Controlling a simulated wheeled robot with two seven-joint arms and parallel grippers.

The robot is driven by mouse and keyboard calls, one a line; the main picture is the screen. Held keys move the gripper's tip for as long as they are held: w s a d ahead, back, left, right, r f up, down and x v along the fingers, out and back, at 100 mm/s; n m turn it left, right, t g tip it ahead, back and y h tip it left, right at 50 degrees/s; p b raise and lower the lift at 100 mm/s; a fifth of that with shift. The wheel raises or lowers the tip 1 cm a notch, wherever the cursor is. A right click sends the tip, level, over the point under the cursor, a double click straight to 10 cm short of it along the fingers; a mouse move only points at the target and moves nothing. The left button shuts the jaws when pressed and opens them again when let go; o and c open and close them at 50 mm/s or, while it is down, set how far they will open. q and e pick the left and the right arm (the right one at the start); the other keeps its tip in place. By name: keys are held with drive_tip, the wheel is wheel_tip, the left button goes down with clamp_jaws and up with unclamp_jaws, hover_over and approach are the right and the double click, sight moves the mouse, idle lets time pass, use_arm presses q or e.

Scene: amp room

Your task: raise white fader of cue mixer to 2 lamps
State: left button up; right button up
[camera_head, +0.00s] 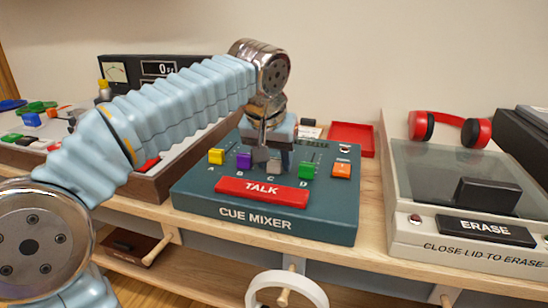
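The teal cue mixer (290,231) stands on the wooden bench with a red TALK bar (262,191) at its front. Its fader caps are yellow (216,156), purple (243,160), green (306,169), and a greyish one (274,167) above the letter C, which looks like the white fader in shadow. My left gripper (273,160) points down over this cap, with dark fingertips close around or just behind it. I cannot tell whether they grip it. The gripper hides the panel behind, and I cannot make out any lit lamps. My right gripper is not in view.
An orange switch (342,169) sits at the mixer's right. A red tray (351,138) lies behind. My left arm crosses another console at left.

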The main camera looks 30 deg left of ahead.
use_arm(q)
clamp_jaws()
drive_tip(key=shift+w+r+p, duration=0.2)
drive_tip(key=shift+w+p, duration=0.1)
drive_tip(key=shift+p, duration=0.05)
drive_tip(key=w+p, duration=0.1)
drive_tip(key=w+a+p, duration=0.1)
drive_tip(key=w, duration=0.1)
drive_tip(key=shift+w, duration=0.15)
drive_tip(key=shift+f, duration=0.15)
drive_tip(key=shift+o, duration=1.5)
unclamp_jaws()
